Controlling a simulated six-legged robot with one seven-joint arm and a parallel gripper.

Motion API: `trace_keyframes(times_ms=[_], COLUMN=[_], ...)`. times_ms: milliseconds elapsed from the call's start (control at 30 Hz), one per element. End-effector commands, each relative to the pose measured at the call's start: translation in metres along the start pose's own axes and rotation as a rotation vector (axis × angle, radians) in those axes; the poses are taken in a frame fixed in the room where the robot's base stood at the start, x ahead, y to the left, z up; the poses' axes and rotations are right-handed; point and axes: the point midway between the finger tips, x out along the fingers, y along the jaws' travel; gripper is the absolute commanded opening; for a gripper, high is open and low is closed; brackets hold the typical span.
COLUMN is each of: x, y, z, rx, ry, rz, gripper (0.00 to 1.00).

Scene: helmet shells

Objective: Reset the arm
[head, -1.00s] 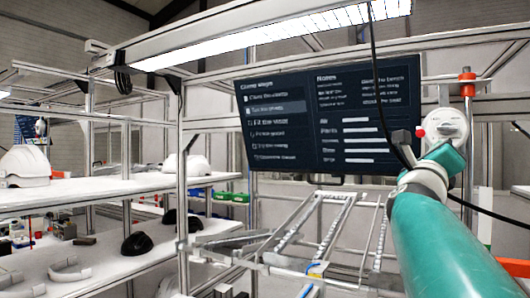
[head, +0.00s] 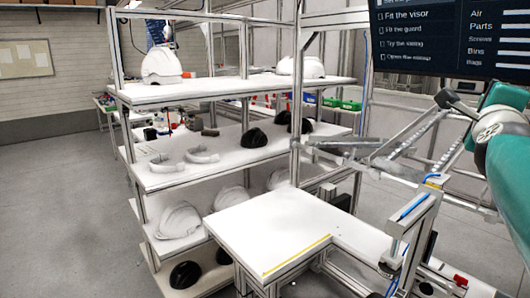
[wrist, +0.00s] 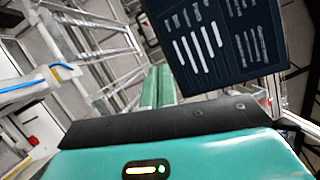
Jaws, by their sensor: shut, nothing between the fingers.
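My gripper (wrist: 158,84) shows in the wrist view as two green fingers side by side, shut and empty. The teal wrist housing fills the bottom of that view. The fingers point toward an aluminium frame and a dark screen (wrist: 222,40), with nothing touching them. In the head view my teal arm with its grey joint is at the right edge, raised beside the frame. I cannot make out the fingers there.
A white shelf rack (head: 215,89) holds white helmet shells (head: 160,66) and black parts (head: 254,138). A white bench top (head: 262,232) stands in front. The dark screen (head: 440,35) hangs at the upper right. The grey floor at left is clear.

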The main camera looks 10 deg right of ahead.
Motion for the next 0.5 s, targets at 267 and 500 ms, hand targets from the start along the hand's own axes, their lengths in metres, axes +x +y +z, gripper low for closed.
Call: trace_keyframes(times_ms=[267, 500], x=[-0.084, -0.201], y=[0.134, 0.244], z=[0.117, 0.159], rx=[-0.559, -1.103], ry=[-0.448, -0.912], rz=[0.325, 0.482], gripper=[0.00, 0.00])
